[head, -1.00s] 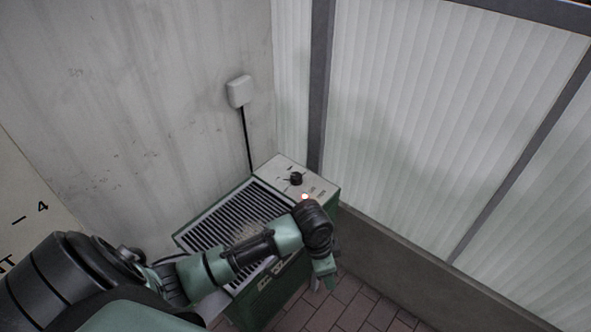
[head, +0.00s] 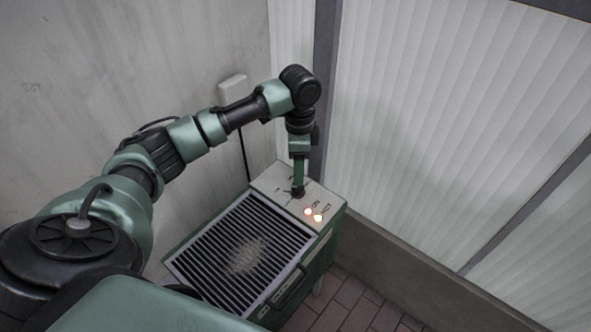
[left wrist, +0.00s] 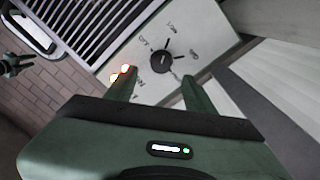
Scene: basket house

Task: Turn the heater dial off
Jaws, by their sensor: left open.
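The green heater (head: 327,262) stands against the wall with a pale control panel (head: 270,179) at its far end. The dark dial (head: 297,193) on the panel is partly hidden by my left gripper (head: 299,184), which points down right over it. In the left wrist view, the dial (left wrist: 160,63) shows clearly, with OFF and LOW among the markings around it. My left gripper's (left wrist: 160,80) fingers are apart, with the dial just beyond and between their tips. I cannot tell whether they touch it. Two red-orange lamps (head: 313,214) glow beside ON and HOT.
The dark slatted grille (head: 240,255) fills most of the heater's top. A white wall box (head: 232,88) with a black cable is behind my left arm. A ribbed translucent panel wall (head: 430,120) rises close on the right. Brick-red floor tiles (head: 350,300) lie in front.

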